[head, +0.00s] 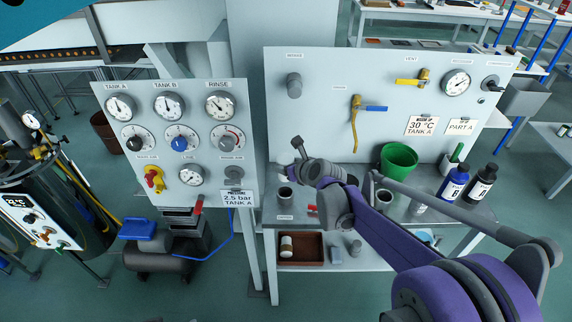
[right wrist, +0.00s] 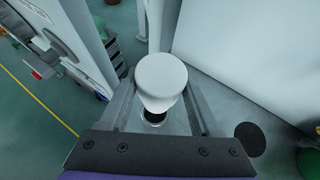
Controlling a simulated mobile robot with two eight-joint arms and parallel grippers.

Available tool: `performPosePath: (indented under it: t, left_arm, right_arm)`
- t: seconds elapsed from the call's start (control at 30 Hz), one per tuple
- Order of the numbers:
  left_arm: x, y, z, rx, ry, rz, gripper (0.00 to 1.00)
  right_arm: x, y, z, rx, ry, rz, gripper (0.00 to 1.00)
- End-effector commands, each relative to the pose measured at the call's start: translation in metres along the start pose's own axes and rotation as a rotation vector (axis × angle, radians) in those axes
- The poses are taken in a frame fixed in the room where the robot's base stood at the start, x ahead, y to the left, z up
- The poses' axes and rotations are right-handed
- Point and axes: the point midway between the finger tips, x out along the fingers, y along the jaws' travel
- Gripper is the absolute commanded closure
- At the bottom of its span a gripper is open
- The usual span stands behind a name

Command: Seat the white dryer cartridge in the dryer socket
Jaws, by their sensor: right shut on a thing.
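The white dryer cartridge (right wrist: 161,78) stands between the fingers of my right gripper (right wrist: 158,112) in the right wrist view. The gripper is shut on it. A dark round opening shows just beyond the cartridge's lower end; I cannot tell whether they touch. In the head view my right gripper (head: 291,170) is at the bench's left end, close above a grey cup with a dark mouth, which looks like the dryer socket (head: 285,193). The cartridge is hard to make out there. My left gripper is not in view.
A brown tray (head: 301,262) with a white cylinder (head: 287,243) sits on the lower shelf. The upright panel (head: 320,120) stands behind the bench, and the gauge panel (head: 243,130) at left. A green bucket (head: 398,158) and two bottles (head: 455,183) stand at right.

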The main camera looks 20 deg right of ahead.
Motion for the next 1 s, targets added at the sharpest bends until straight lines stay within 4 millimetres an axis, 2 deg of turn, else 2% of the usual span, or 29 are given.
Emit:
performPosePath:
  t: [0.53, 1.0]
  left_arm:
    - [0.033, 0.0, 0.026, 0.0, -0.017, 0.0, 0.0]
    - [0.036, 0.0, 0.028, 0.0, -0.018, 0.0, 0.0]
  right_arm:
    - [0.027, 0.0, -0.043, 0.001, 0.0, 0.0, 1.0]
    - [0.03, 0.0, -0.047, 0.001, -0.001, 0.0, 1.0]
